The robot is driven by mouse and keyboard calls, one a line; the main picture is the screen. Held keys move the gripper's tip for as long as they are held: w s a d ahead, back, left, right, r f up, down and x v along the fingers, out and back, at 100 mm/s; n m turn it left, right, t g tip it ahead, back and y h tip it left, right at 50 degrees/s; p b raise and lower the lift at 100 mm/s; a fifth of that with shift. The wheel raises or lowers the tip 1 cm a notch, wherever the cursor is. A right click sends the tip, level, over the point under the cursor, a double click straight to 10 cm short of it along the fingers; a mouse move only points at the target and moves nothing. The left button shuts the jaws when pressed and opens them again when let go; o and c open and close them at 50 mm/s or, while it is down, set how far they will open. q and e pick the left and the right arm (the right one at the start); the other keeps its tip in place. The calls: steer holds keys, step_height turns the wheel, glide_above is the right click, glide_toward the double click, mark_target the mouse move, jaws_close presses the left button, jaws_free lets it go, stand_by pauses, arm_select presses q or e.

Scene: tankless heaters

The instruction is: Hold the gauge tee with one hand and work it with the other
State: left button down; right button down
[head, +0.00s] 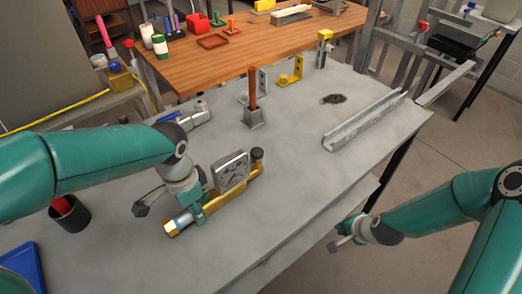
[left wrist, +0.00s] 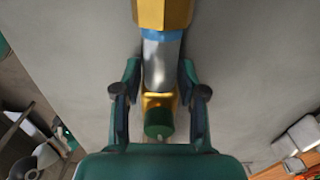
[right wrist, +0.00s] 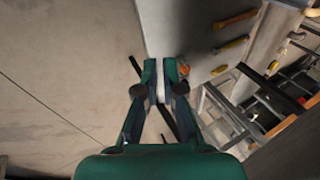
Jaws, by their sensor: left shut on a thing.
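The gauge tee (head: 233,172) is a brass pipe piece with a square grey dial, a dark knob at its far end and a gold hex end at its near end. It lies along the grey bench, left of centre. My left gripper (head: 192,205) is shut on its metal body near the hex end. The left wrist view (left wrist: 160,67) shows the silver section between the fingers, with a blue band and a green cap. My right gripper (head: 343,235) is empty beyond the bench's right edge, over the floor. Its fingers (right wrist: 160,72) are close together with a narrow gap.
The grey bench (head: 300,190) has free room right of the tee. A metal channel (head: 365,122) lies near its right edge. A red-handled upright tool (head: 253,100) and a yellow bracket (head: 292,73) stand behind. A dark cup (head: 70,216) stands left; a wooden table (head: 200,62) is behind.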

steer(key=w+d+r+m+t+h, duration=0.1)
steer(key=w+d+r+m+t, duration=0.15)
steer(key=d+r, duration=0.45)
steer(key=w+d+r+m+t+h, duration=0.1)
steer(key=w+d+r+m+h, duration=0.15)
steer(key=d+r+m, duration=0.4)
steer(key=w+a+r+n+t+y, duration=0.1)
steer(key=a+r+n+t+y, duration=0.1)
steer(key=a+r+n, duration=0.5)
steer(key=w+a+r+n+t+y, duration=0.1)
steer(key=a+r+n+t+y, duration=0.15)
steer(key=a+r+n, duration=0.45)
steer(key=s+a+r+n+y, duration=0.2)
steer(key=s+a+n+y, duration=0.1)
steer(key=a+n, duration=0.4)
steer(key=s+a+r+n+y, duration=0.3)
steer(key=a+n, duration=0.4)
steer(key=a, duration=0.3)
steer(key=shift+s+g, duration=0.2)
steer(key=shift+g, duration=0.2)
steer(key=shift+a, duration=0.1)
